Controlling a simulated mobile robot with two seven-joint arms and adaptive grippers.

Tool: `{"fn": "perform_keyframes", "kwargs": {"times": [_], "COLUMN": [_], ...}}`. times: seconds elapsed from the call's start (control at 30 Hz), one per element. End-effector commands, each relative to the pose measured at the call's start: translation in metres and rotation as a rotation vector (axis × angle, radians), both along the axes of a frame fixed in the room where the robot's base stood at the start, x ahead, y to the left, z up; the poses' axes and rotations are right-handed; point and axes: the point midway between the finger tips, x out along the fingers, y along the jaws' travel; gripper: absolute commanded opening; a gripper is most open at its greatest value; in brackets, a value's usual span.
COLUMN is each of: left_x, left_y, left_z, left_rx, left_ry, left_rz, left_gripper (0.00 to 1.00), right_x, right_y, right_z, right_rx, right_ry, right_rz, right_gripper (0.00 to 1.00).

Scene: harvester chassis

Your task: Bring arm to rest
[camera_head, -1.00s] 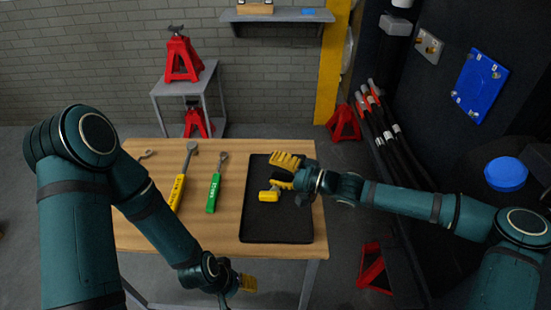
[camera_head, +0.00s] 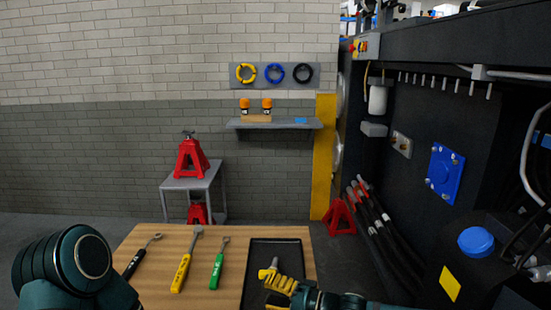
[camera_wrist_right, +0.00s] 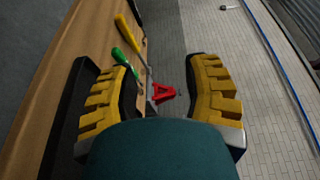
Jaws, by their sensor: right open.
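My right arm enters the head view low, and its yellow-padded right gripper (camera_head: 280,286) is over the black tray (camera_head: 287,243) on the wooden table. In the right wrist view the two yellow pads of the right gripper (camera_wrist_right: 160,98) stand wide apart with nothing between them.
Three wrenches, black (camera_head: 138,257), yellow (camera_head: 183,268) and green (camera_head: 217,268), lie left of the tray. Right of the table is the dark chassis with a blue plate (camera_head: 444,174) and hoses (camera_head: 372,215). Red jack stands (camera_head: 191,157) stand behind.

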Motion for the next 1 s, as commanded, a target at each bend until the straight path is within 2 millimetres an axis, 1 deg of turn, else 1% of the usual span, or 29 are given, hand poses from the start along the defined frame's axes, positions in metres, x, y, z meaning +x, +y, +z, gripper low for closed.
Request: {"fn": "perform_keyframes", "kwargs": {"times": [0.03, 0.1, 0.17, 0.2, 0.27, 0.3, 0.37, 0.4, 0.47, 0.5, 0.57, 0.6, 0.73, 0.83, 0.9, 1.0], "left_x": [0.000, 0.001, 0.001, 0.001, 0.001, 0.001, 0.001, 0.000, 0.000, 0.000, 0.001, 0.001, 0.001, 0.001, 0.001, 0.001], "left_y": [0.000, 0.000, 0.000, 0.000, 0.000, 0.000, 0.000, 0.000, 0.000, 0.000, 0.000, 0.000, 0.000, 0.000, 0.000, 0.000], "left_z": [0.000, 0.001, 0.000, 0.000, 0.000, 0.000, 0.000, 0.000, 0.000, 0.000, 0.000, 0.000, 0.000, 0.000, 0.000, 0.000], "left_rx": [0.000, -0.001, -0.001, -0.001, 0.000, -0.001, -0.001, -0.001, -0.001, -0.001, 0.000, -0.001, -0.001, -0.001, 0.000, -0.001], "left_ry": [-0.001, -0.001, -0.002, -0.002, -0.002, -0.002, -0.001, -0.001, -0.001, -0.001, -0.001, -0.001, -0.001, -0.001, -0.001, -0.001], "left_rz": [-0.001, -0.001, 0.000, 0.000, 0.000, 0.000, -0.001, -0.001, -0.001, -0.001, -0.001, -0.001, -0.001, -0.001, -0.001, -0.001], "left_gripper": [0.52, 0.52, 0.52, 0.52, 0.52, 0.52, 0.52, 0.52, 0.52, 0.52, 0.52, 0.52, 0.52, 0.52, 0.52, 0.52], "right_x": [-0.018, -0.038, -0.056, -0.070, -0.092, -0.109, -0.133, -0.148, -0.167, -0.177, -0.189, -0.195, -0.207, -0.211, -0.212, -0.213], "right_y": [0.016, 0.027, 0.034, 0.038, 0.039, 0.037, 0.027, 0.017, -0.001, -0.015, -0.037, -0.051, -0.086, -0.103, -0.109, -0.112], "right_z": [-0.018, -0.043, -0.066, -0.083, -0.109, -0.128, -0.157, -0.173, -0.194, -0.205, -0.216, -0.220, -0.224, -0.223, -0.222, -0.221], "right_rx": [-0.061, -0.143, -0.221, -0.279, -0.378, -0.453, -0.577, -0.657, -0.773, -0.843, -0.936, -0.987, -1.098, -1.139, -1.153, -1.159], "right_ry": [0.025, 0.063, 0.096, 0.117, 0.149, 0.171, 0.199, 0.215, 0.230, 0.234, 0.235, 0.234, 0.221, 0.215, 0.212, 0.211], "right_rz": [0.050, 0.095, 0.131, 0.156, 0.193, 0.215, 0.239, 0.247, 0.251, 0.246, 0.230, 0.215, 0.165, 0.133, 0.119, 0.113], "right_gripper": [0.48, 0.48, 0.48, 0.48, 0.48, 0.48, 0.48, 0.48, 0.48, 0.48, 0.48, 0.48, 0.48, 0.48, 0.48, 0.48]}}
